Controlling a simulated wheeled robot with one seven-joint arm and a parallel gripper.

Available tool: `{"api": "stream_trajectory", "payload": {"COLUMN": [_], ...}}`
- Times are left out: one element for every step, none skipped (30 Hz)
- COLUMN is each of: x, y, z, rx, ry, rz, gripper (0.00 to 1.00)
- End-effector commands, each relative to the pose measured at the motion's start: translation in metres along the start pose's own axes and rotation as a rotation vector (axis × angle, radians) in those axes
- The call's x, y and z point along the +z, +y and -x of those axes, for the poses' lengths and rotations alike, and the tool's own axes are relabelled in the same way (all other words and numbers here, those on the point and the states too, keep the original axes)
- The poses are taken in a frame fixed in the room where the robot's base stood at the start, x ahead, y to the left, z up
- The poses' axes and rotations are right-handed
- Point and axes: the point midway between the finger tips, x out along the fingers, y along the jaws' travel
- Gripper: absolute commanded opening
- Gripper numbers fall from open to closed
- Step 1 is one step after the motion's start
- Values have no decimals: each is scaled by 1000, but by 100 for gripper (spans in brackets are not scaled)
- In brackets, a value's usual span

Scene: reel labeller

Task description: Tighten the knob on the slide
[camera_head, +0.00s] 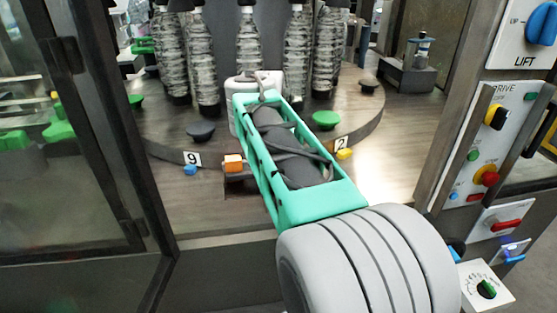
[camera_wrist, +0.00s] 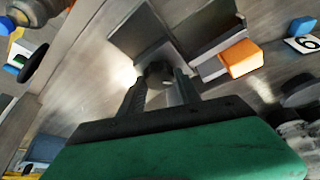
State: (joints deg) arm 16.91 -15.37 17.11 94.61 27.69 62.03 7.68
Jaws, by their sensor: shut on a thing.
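In the wrist view a small dark round knob (camera_wrist: 157,70) sits between the two dark fingertips of my gripper (camera_wrist: 160,82). The fingers are shut on the knob, one on each side. The knob is at the near edge of the slide, a set of dark grey plates (camera_wrist: 143,33) on the metal deck. An orange block (camera_wrist: 240,58) is at the slide's right side. In the head view the orange block (camera_head: 233,163) shows left of my green arm link. My arm hides the knob and my gripper there.
A round turntable (camera_head: 170,125) with wrapped bottles (camera_head: 249,45) stands behind. Number plates 9 (camera_head: 192,158) and 2 (camera_head: 341,142) are at its rim. A frame post (camera_head: 110,110) is on the left. A control panel (camera_head: 490,150) is on the right. Deck (camera_head: 395,150) right of my arm is clear.

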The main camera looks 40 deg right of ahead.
Motion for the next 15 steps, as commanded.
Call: {"api": "stream_trajectory", "payload": {"x": [-1,-1,-1,-2,-2,-2,-2,-2,-2,-2,-2,-2,-2,-2,-2], "y": [-2,-2,-2,-2,-3,-3,-3,-3,-3,-3,-3,-4,-4,-4,-4], "z": [4,4,4,5,5,4,4,4,4,4,4,4,4,4,3], "rx": [17,28,43,54,64,79,90,101,116,126,137,150,160,169,183], "ry": [-3,-3,-3,-2,-2,-2,-2,-2,-2,-2,-2,-2,-2,-1,-2], "rz": [-35,-61,-97,-123,-150,-185,-211,-239,-273,-298,-325,-357,-382,-405,-436], "gripper": [0,0,0,0,0,0,0,0,0,0,0,0,0,0,0]}}
